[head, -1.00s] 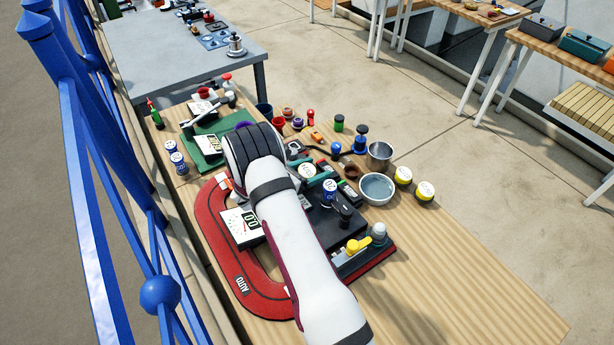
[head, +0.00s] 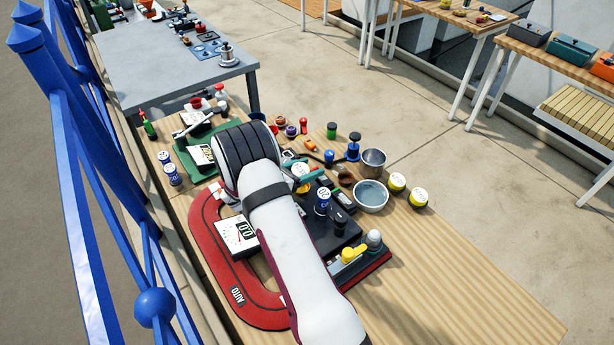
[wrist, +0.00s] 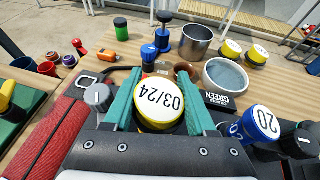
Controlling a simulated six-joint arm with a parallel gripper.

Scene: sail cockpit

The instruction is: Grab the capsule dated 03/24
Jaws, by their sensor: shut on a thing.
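The capsule dated 03/24 (wrist: 160,103) has a white round top with black print and a yellow body. It sits between the two teal fingers of my gripper (wrist: 158,88) in the wrist view, and both fingers press on its sides. In the head view the capsule (head: 301,169) shows only in part beyond my arm, with the teal fingers (head: 304,184) beside it. Its underside is hidden, so I cannot tell how far it is above the surface below.
A blue capsule marked 20 (wrist: 257,124) stands close on the right. Two yellow capsules (wrist: 231,50), a metal bowl (wrist: 226,76) and a metal cup (wrist: 195,42) lie beyond. Bare wood (head: 450,260) is free at the right.

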